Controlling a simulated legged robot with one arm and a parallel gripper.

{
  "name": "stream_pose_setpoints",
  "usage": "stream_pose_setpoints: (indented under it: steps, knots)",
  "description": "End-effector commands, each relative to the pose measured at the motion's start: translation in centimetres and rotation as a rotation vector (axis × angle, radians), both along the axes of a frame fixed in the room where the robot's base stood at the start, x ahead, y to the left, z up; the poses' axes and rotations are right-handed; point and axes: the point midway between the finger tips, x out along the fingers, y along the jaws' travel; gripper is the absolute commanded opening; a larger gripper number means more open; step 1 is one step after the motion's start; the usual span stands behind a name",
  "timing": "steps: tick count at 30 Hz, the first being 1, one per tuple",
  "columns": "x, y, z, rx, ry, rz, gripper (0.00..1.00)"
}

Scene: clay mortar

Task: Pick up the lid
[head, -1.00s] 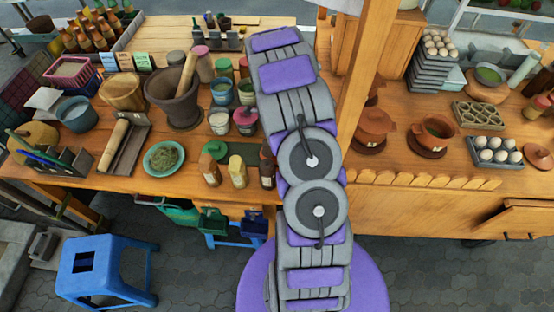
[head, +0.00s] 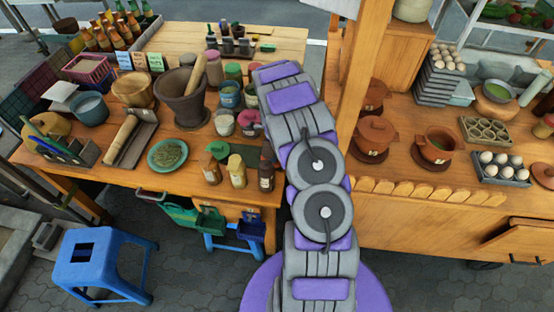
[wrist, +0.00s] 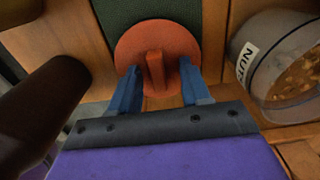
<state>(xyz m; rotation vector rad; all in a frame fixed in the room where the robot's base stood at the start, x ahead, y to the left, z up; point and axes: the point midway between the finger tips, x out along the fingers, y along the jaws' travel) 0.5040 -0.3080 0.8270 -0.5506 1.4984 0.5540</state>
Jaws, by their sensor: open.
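The orange-red clay lid (wrist: 150,45) is a round disc with an upright bar handle (wrist: 156,72). In the wrist view it lies flat, partly over a dark green surface and partly over wood. My gripper (wrist: 160,82) is open, with one blue finger on each side of the handle and the fingertips near the lid's lower edge. I cannot tell whether they touch it. In the head view my arm reaches over the tables, and my gripper is hidden behind it. I cannot pick out this same lid there.
A clear jar labelled NUTS (wrist: 285,65) stands close right of the lid. A dark round object (wrist: 40,105) is close on the left. In the head view, a mortar (head: 184,100), bottles and jars crowd the left table, and a wooden post (head: 362,70) rises right of my arm.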

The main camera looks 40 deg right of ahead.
Motion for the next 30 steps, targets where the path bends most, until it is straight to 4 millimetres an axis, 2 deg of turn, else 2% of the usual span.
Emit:
stream_pose_setpoints:
  steps: [3,18,30]
  knots:
    - [-0.03,0.04,0.07,0.0,0.0,0.0,0.47]
    - [-0.09,-0.28,-0.05,0.004,0.0,0.001,0.0]
    - [-0.09,-0.14,0.09,0.003,0.001,0.001,0.0]
